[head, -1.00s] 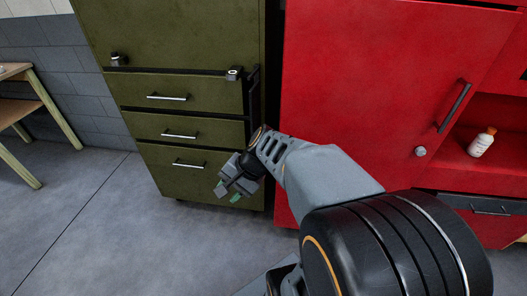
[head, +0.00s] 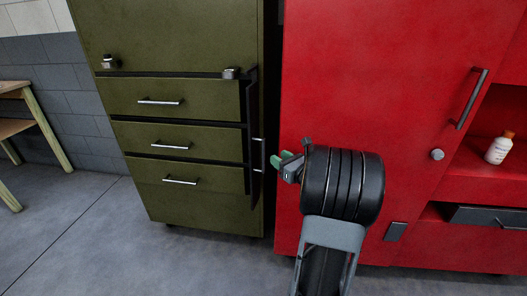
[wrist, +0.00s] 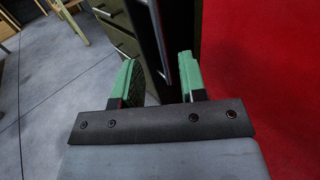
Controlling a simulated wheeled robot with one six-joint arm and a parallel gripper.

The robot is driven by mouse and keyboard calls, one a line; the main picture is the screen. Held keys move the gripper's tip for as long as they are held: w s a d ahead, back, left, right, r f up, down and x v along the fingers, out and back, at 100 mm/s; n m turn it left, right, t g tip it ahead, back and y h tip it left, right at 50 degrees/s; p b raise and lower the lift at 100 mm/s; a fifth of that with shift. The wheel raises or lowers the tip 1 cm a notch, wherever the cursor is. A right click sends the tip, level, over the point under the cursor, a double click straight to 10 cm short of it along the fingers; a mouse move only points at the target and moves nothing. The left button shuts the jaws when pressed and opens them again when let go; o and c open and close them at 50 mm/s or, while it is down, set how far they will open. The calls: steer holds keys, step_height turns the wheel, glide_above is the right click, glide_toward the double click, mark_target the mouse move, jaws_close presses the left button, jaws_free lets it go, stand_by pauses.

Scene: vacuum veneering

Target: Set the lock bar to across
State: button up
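The lock bar (head: 252,100) is a dark upright strip at the right edge of the olive cabinet's drawers, with a pale upright handle (head: 261,155) on it. It looks swung out to the side, clear of the drawer fronts. My gripper (head: 284,160) is just right of the handle, in front of the red cabinet's left edge. In the wrist view my gripper (wrist: 158,72) is open, its green fingers apart. The dark bar (wrist: 148,22) and its handle (wrist: 161,50) show between the fingers; I cannot tell if they touch.
The olive cabinet (head: 160,35) has several drawers with silver handles and two small knobs above them. The red cabinet (head: 370,60) stands close on the right, with a white bottle (head: 499,148) on its shelf. Grey floor (head: 120,250) is free in front.

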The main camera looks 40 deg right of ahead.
steer(key=w, duration=0.6)
steer(key=w+b, duration=0.1)
steer(key=w, duration=0.2)
steer(key=shift+w+a, duration=0.1)
steer(key=shift+a, duration=0.3)
jaws_close()
